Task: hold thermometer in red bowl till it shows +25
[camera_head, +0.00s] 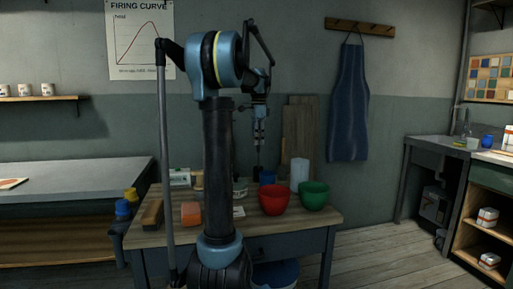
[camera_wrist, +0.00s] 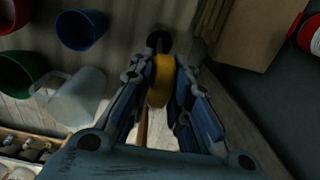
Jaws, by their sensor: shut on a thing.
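My gripper (camera_head: 260,140) is above the table's back, up and left of the red bowl (camera_head: 273,204) in the head view. In the wrist view my gripper (camera_wrist: 160,72) is shut on a yellow-orange part with a dark round end, apparently the thermometer (camera_wrist: 159,91). In the head view the thermometer is a thin dark shape below the fingers, hard to make out. No reading shows. The red bowl stands left of the green bowl (camera_head: 314,196); its inside is only partly visible. A red edge (camera_wrist: 20,9), probably this bowl, shows in the wrist view.
A white jug (camera_head: 299,171) and a blue cup (camera_head: 267,177) stand behind the bowls. An orange block (camera_head: 190,213) lies at the left of the table (camera_head: 290,224). Boards (camera_head: 300,125) lean on the wall behind.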

